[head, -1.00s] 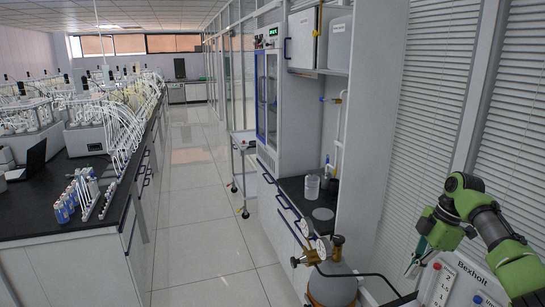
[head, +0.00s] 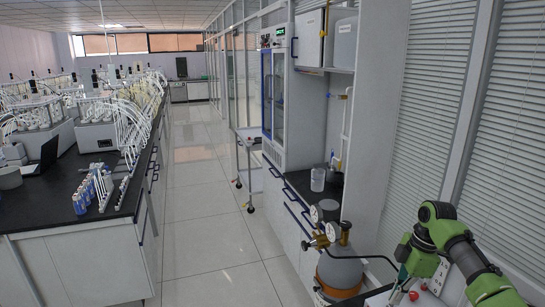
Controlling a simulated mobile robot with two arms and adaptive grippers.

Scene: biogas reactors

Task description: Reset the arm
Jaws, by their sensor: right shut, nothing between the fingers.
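My right arm, green and black, comes in from the lower right of the head view. My right gripper (head: 401,281) is small and dark, low beside the wall and over a white panel with a red button (head: 413,295). It is shut, and nothing shows in it. Part of it is hard to make out against my own green links. My left gripper is not in view.
A gas cylinder (head: 340,272) with gauges stands left of my right gripper. Behind it is a black counter (head: 298,182) with a clear container (head: 318,180). A lab bench (head: 70,228) with reactors and bottles (head: 80,203) lies left. The tiled aisle (head: 205,210) is clear.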

